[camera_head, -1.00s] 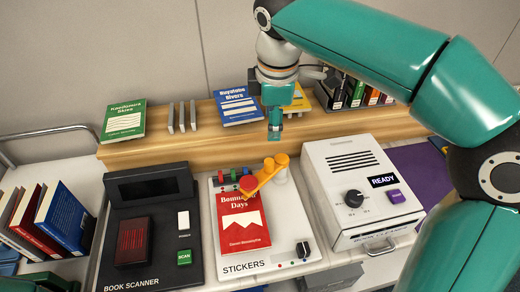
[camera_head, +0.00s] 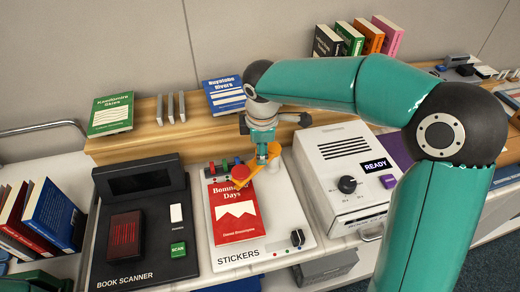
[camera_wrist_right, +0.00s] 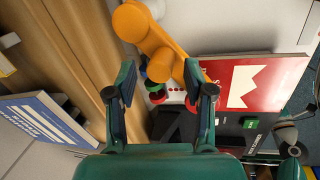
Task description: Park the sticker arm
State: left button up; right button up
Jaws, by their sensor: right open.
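The orange sticker arm (camera_head: 251,169) reaches from its pivot at the back right of the white sticker station (camera_head: 292,212) over the top edge of the red book (camera_head: 235,215). Its red end lies over the book's title. In the right wrist view, the sticker arm (camera_wrist_right: 150,30) has a round orange knob (camera_wrist_right: 160,66) between and just beyond my fingertips. My right gripper (camera_head: 262,155) is low at the sticker arm, partly hiding it. In the wrist view my right gripper (camera_wrist_right: 162,88) is open, with nothing clamped. My left gripper is not clearly visible.
The book scanner (camera_head: 147,266) is left of the station; a white machine reading READY (camera_head: 340,152) is right. Behind runs a wooden shelf (camera_head: 190,140) with a green book (camera_head: 111,113), a blue book (camera_head: 225,95) and grey dividers (camera_head: 171,107). Books lean at far left.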

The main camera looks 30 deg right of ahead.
jog(key=shift+f, duration=0.45)
jog(key=shift+w, duration=0.1)
grip_shut()
